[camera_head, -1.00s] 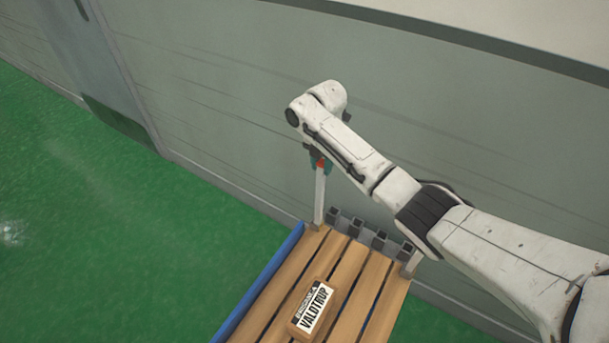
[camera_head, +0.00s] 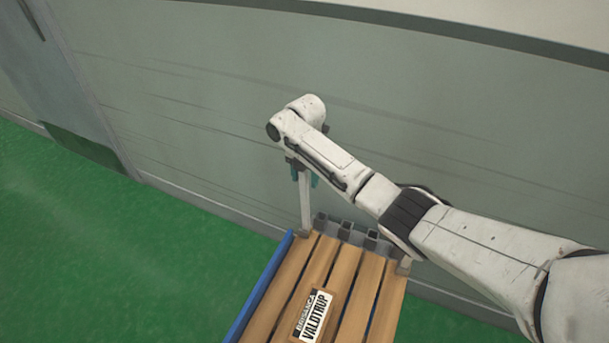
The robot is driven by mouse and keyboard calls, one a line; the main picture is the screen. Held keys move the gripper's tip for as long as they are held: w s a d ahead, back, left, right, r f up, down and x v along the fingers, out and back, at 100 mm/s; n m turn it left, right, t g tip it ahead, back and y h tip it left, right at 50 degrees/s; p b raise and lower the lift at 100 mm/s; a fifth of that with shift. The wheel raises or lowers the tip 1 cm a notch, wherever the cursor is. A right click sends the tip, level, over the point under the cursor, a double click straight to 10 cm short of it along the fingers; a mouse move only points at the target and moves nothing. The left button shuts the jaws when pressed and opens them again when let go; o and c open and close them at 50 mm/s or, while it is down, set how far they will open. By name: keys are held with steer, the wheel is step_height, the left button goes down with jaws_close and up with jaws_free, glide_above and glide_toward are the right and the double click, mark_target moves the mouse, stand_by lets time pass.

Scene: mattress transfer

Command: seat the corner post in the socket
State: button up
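The corner post (camera_head: 305,208) is a pale, slim upright bar at the far left corner of the slatted wooden bed base (camera_head: 288,284). Its foot meets that corner, where a small grey fitting surrounds it. I cannot see into the socket, so its depth there is unclear. My gripper (camera_head: 304,178) points down over the post's top. Its teal fingers stand on either side of the post and look spread apart, wider than the bar. The post's upper end is partly hidden by the gripper.
A blue side rail (camera_head: 258,287) runs along the left edge. Grey brackets (camera_head: 345,231) line the far end, with a short post (camera_head: 404,266) at right. A wall stands behind; green floor is open at left.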

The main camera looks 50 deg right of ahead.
steer(key=shift+o, duration=0.3)
steer(key=shift+r, duration=0.15)
step_height(320, 180, up, 12)
steer(key=shift+w+r, duration=0.1)
steer(key=s+a+f+m+y, duration=0.1)
steer(key=s+a+f+m, duration=0.3)
steer(key=a, duration=0.3)
steer(key=s+a+f+m+t+y, duration=0.1)
steer(key=s+a+f+m, duration=0.2)
steer(key=a+f, duration=0.25)
steer(key=s+a+f+m, duration=0.3)
steer(key=s+a+f, duration=0.1)
steer(key=a, duration=0.4)
steer(key=s+d+f+m+h, duration=0.1)
steer(key=s+m, duration=0.5)
steer(key=s, duration=0.6)
steer(key=s+d+f+m+h, duration=0.1)
steer(key=s+m, duration=0.5)
steer(key=s, duration=0.6)
steer(key=shift+d+f, duration=0.6)
